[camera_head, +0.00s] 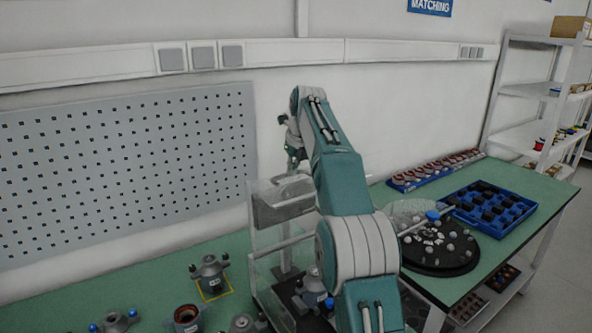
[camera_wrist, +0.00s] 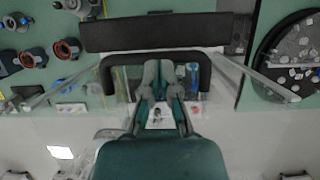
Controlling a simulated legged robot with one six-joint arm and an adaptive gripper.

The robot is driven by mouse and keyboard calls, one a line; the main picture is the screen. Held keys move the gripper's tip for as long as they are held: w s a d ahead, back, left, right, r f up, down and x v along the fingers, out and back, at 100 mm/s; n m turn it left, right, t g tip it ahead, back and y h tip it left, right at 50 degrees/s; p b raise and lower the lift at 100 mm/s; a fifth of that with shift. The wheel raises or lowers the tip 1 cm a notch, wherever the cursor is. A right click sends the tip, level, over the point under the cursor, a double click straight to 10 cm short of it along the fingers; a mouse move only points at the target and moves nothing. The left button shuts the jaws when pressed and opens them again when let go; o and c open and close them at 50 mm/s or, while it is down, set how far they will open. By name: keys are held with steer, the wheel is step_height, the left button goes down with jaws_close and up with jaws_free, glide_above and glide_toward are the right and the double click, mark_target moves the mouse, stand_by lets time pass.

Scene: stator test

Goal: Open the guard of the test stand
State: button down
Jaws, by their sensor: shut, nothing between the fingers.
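The test stand's guard has clear panels and a grey upper panel (camera_head: 283,205), seen in the head view left of my arm. In the wrist view the dark panel (camera_wrist: 155,32) spans the top, with a black U-shaped handle (camera_wrist: 122,59) below it. My gripper (camera_wrist: 162,72) is shut and empty, its fingertips within the handle's outline; I cannot tell whether they touch it. In the head view my gripper (camera_head: 294,160) is small and partly hidden at the guard's upper edge. A grey part with a blue piece (camera_head: 312,289) stands inside the stand, partly behind my arm.
Several grey motor parts (camera_head: 209,272) stand on the green table at left. A dark round plate (camera_head: 440,250) with small pieces and a blue tray (camera_head: 490,208) lie at right. A perforated panel (camera_head: 120,170) and the wall stand behind.

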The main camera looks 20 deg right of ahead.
steer(key=shift+w+f, duration=0.2)
steer(key=shift+w, duration=0.05)
steer(key=shift+a, duration=0.2)
steer(key=shift+r, duration=0.1)
stand_by(0.4)
